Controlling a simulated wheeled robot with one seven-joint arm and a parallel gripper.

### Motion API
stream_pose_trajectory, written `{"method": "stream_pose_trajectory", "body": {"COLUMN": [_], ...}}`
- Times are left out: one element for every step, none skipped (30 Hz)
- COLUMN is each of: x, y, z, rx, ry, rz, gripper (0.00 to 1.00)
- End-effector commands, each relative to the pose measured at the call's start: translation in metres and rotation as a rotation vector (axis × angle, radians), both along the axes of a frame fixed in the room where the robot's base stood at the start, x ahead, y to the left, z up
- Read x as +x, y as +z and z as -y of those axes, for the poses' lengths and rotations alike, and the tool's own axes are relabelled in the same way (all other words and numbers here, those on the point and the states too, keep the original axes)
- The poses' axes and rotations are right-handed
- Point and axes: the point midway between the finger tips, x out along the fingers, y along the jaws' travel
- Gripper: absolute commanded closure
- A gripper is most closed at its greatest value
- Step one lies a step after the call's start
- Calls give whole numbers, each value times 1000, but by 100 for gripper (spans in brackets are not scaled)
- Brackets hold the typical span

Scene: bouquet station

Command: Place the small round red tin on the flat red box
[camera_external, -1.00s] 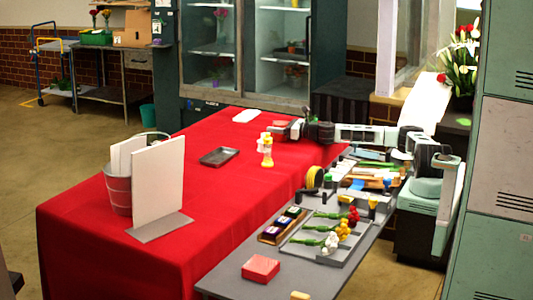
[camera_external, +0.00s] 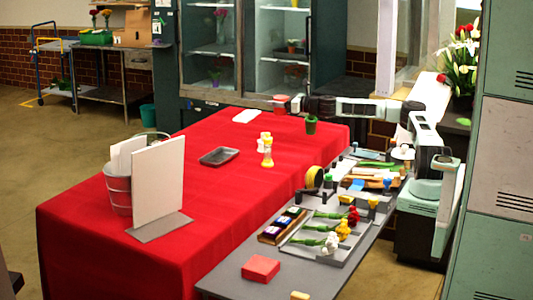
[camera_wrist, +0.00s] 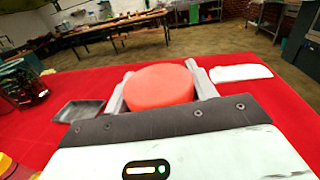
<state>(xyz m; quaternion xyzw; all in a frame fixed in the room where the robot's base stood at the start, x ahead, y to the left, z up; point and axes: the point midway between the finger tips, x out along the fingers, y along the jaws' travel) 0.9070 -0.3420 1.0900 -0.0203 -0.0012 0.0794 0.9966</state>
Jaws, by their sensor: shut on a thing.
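The small round red tin (camera_wrist: 160,86) is between the fingers of my gripper (camera_wrist: 158,80) in the wrist view. In the outside view my gripper (camera_external: 284,104) is shut on the tin (camera_external: 281,99) and holds it in the air above the far end of the red-covered table. The flat red box (camera_external: 260,268) lies at the near end of the grey bench, far from my gripper. Its top is bare. The box is not in the wrist view.
The red table (camera_external: 180,210) bears a dark tray (camera_external: 220,155), yellow-and-white bottles (camera_external: 267,152), a white folded item (camera_external: 246,116), a green pot (camera_external: 311,124) and a bucket (camera_external: 118,192) beside a white upright board (camera_external: 158,180). A flower tray (camera_external: 322,247) lies beyond the box.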

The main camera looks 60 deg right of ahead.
Motion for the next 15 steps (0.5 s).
{"method": "stream_pose_trajectory", "body": {"x": [0,0,0,0,0,0,0,0,3,5,6,8,9,10,12], "y": [10,15,23,26,30,37,42,47,42,42,42,42,43,43,44], "z": [0,0,-1,0,0,-1,-1,-1,-14,-21,-27,-37,-44,-51,-63], "rx": [-5,-6,-5,-6,-6,-6,-6,-6,-3,-2,-2,-2,-2,-3,-4], "ry": [0,0,0,0,0,0,0,1,19,28,36,49,58,67,82], "rz": [3,3,4,3,3,3,3,3,1,1,1,0,1,1,1], "gripper": [69,69,69,69,69,69,69,69,69,69,69,69,69,69,69]}}
